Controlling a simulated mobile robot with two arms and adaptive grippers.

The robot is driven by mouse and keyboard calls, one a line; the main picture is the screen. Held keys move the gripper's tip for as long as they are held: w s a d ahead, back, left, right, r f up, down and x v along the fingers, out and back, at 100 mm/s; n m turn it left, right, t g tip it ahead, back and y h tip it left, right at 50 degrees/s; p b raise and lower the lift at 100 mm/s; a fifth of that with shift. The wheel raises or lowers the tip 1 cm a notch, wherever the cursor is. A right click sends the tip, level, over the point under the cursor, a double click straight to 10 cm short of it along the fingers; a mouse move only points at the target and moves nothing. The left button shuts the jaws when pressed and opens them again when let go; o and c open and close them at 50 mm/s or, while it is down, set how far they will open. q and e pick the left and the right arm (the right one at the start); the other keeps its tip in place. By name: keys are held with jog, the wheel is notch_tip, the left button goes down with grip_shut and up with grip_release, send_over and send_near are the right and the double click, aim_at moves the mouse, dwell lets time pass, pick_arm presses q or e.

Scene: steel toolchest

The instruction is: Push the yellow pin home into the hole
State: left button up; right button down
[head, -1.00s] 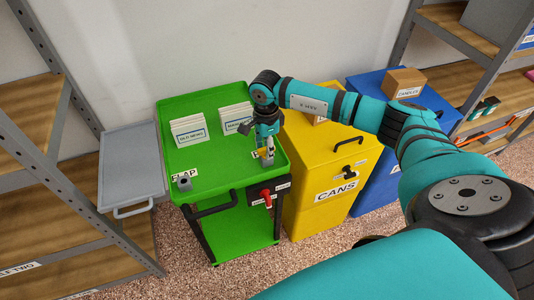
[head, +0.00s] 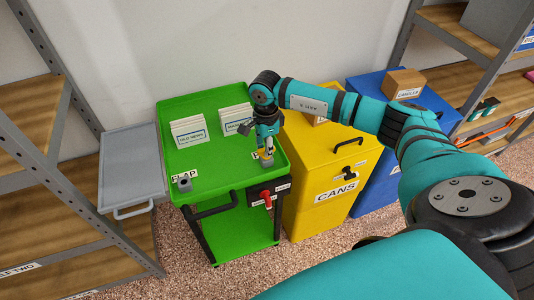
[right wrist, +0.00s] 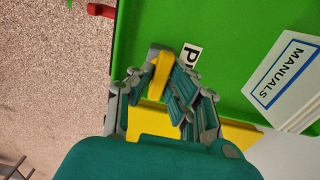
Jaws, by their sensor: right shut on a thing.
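The yellow pin (head: 267,154) stands upright at the grey block (head: 266,163) near the front right corner of the green cart top. My right gripper (head: 266,148) comes down over the pin from above and is shut on it. In the right wrist view the pin (right wrist: 159,78) shows between the fingers, with the grey block (right wrist: 154,51) at its far end. The hole is hidden by the pin and fingers, and I cannot tell how deep the pin sits. My left gripper is not in view.
A second grey block (head: 185,185) stands by the FLAP label at the front left. White card stacks (head: 189,131) stand farther back. A red handle (head: 266,197) is on the cart's front. The yellow CANS cabinet (head: 318,172) stands close on the right. The middle of the green top is clear.

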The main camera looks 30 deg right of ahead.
jog(key=shift+r+p, duration=0.3)
jog(key=shift+r, duration=0.35)
jog(key=shift+r+p, duration=1.05)
jog(key=shift+r, duration=0.75)
